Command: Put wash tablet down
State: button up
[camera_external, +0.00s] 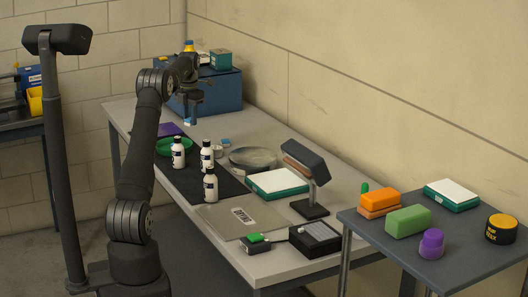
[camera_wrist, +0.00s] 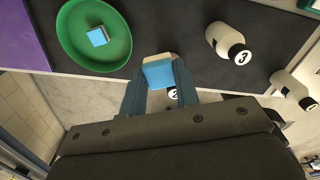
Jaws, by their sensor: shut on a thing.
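In the external view my gripper (camera_external: 194,113) is above the far part of the bench, and the tablet is too small there to make out clearly. A round green dish (camera_wrist: 66,50) lies up and to the left of the held tablet in the wrist view; it also shows in the external view (camera_external: 165,150), partly behind a bottle. Another blue tablet (camera_wrist: 97,36) lies in the dish. The held tablet is outside the dish's outline.
White bottles (camera_external: 178,154) (camera_external: 207,158) (camera_external: 210,187) stand on the black mat (camera_external: 222,184). Bottle 3 (camera_wrist: 226,40) is right of my gripper. A numbered label shows between my fingers. A purple cloth (camera_external: 170,130) lies beyond the dish. A blue box (camera_external: 225,89) stands behind.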

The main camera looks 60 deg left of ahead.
notch_tip(320, 180, down, 2)
jog(key=shift+s+a+f, duration=0.1)
jog(key=shift+a, duration=0.05)
jog(key=s+a+f, duration=0.2)
jog(key=a, duration=0.1)
jog(key=s+a+f, duration=0.1)
jog(key=a+f, duration=0.1)
jog(key=a, duration=0.1)
jog(key=s+a+f, duration=0.2)
jog(key=a+f, duration=0.1)
jog(key=shift+s+a, duration=0.3)
jog(key=shift+f, duration=2)
jog(key=shift+f, duration=0.2)
jog(key=o, duration=0.7)
jog(key=shift+c, duration=0.2)
jog(key=shift+r, duration=0.1)
notch_tip(320, 180, up, 12)
jog(key=shift+r, duration=0.15)
